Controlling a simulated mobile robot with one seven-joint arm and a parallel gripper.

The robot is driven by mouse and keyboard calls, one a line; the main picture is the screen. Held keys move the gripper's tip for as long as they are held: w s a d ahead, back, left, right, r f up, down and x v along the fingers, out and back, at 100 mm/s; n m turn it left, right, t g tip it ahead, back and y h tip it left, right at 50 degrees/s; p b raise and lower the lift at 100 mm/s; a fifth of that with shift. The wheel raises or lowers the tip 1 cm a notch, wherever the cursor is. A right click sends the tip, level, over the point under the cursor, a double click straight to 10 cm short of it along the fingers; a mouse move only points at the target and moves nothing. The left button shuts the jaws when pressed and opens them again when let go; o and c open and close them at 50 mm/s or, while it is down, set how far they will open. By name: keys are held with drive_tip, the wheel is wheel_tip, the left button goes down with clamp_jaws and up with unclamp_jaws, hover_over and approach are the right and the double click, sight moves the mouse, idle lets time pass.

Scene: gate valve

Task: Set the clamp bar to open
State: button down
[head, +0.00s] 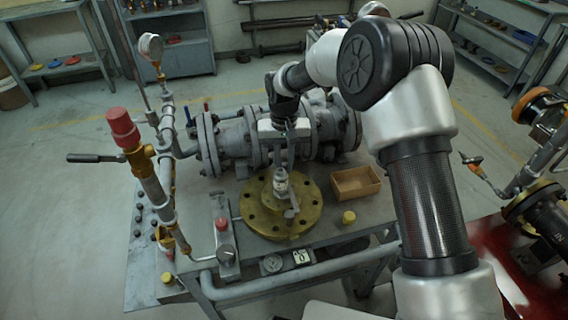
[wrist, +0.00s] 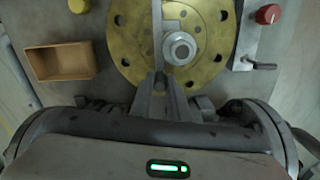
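A brass-coloured round flange (head: 254,207) with bolt holes lies on the bench, and it shows large in the wrist view (wrist: 124,45). A grey round post (head: 280,184) stands at its middle. A narrow grey bar, apparently the clamp bar (wrist: 158,32), runs beside this post, just left of it in the wrist view. In the head view its near part (head: 291,208) shows at the post's lower right. My gripper (wrist: 164,80) points down at the flange's far side. Its fingertips are close to the bar's end. Whether they touch or grip it is unclear.
A grey pipe valve body (head: 235,143) lies close behind my gripper. An open wooden box (head: 355,184) and a yellow cap (head: 348,217) are to the right. A red knob (head: 224,251) is on the left. A red-topped upright pipe (head: 123,128) rises at the bench's left.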

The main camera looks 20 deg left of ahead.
drive_tip(key=shift+d, duration=0.1)
drive_tip(key=shift+w+d+m+b, duration=0.2)
drive_tip(key=shift+d+m, duration=0.25)
drive_tip(key=shift+d, duration=0.1)
drive_tip(key=shift+w+d+m+b, duration=0.2)
drive_tip(key=shift+d+m, duration=0.25)
drive_tip(key=shift+d, duration=0.1)
drive_tip(key=d+m, duration=0.2)
drive_tip(key=d+m+b, duration=0.1)
drive_tip(key=d+m, duration=0.1)
drive_tip(key=d, duration=0.1)
drive_tip(key=d+m, duration=0.2)
drive_tip(key=d, duration=0.1)
drive_tip(key=shift+s+d+m+b, duration=0.1)
drive_tip(key=shift+s+m+b, duration=0.25)
drive_tip(key=shift+m, duration=0.05)
drive_tip(key=shift+s+d+m, duration=0.35)
drive_tip(key=shift+d+m, duration=0.25)
drive_tip(key=shift+d, duration=0.05)
drive_tip(key=shift+s+d+m, duration=0.35)
drive_tip(key=shift+d+m, duration=0.25)
drive_tip(key=shift+d, duration=0.05)
drive_tip(key=c, duration=1.7)
unclamp_jaws()
drive_tip(key=shift+r, duration=0.1)
